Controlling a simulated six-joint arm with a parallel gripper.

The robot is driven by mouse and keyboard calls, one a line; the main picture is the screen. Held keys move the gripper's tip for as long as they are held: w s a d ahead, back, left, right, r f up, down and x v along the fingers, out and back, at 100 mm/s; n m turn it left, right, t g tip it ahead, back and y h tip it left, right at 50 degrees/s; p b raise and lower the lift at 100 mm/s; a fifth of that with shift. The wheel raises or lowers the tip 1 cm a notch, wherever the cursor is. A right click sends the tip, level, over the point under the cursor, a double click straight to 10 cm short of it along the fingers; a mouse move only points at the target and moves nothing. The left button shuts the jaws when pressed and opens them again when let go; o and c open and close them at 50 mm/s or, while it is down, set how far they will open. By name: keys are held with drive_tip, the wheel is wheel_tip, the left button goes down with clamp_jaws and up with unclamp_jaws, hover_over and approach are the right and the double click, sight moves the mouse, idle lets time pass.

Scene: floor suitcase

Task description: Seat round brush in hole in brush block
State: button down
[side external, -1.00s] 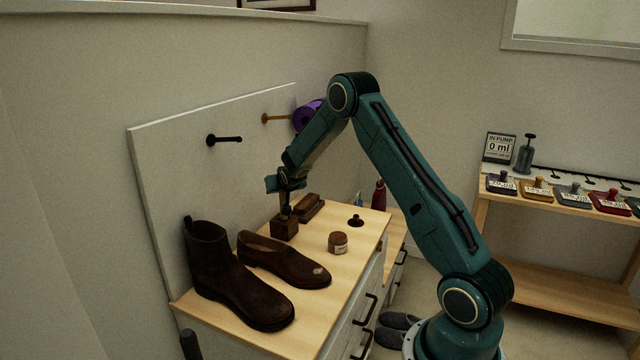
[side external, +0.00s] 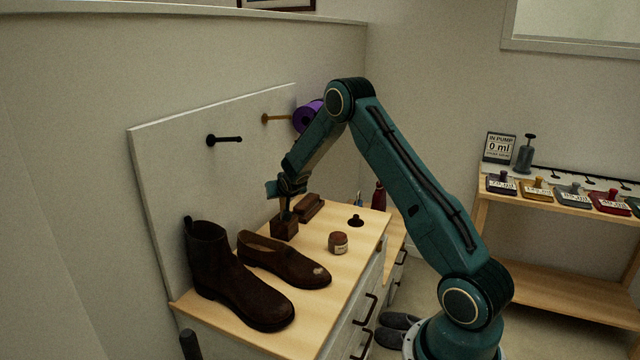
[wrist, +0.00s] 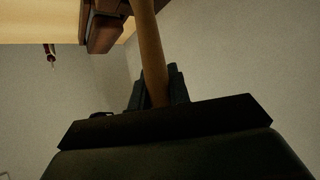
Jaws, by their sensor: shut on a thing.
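My gripper (side external: 290,190) is above the brush block (side external: 285,230), a dark brown cube on the wooden cabinet top. It is shut on the round brush, whose tan wooden handle (wrist: 150,55) runs between the fingers in the wrist view. In the side external view the brush (side external: 287,206) is a thin upright piece between the fingers and the block. Its lower end meets the top of the block in the picture. I cannot tell whether it is inside the hole, which is hidden.
A brown flat brush (side external: 310,207) lies just behind the block. A low shoe (side external: 285,262) and a tall boot (side external: 235,285) stand in front of it. A small jar (side external: 338,242) and a dark knob (side external: 356,220) are to the right. A white pegboard (side external: 170,190) rises behind.

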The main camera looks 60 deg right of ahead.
drive_tip(key=shift+f, duration=0.75)
drive_tip(key=c, duration=1.2)
unclamp_jaws()
drive_tip(key=shift+c, duration=0.2)
drive_tip(key=shift+a+r, duration=0.1)
drive_tip(key=v, duration=1.3)
drive_tip(key=shift+s+a+r, duration=0.15)
drive_tip(key=shift+s+r, duration=0.05)
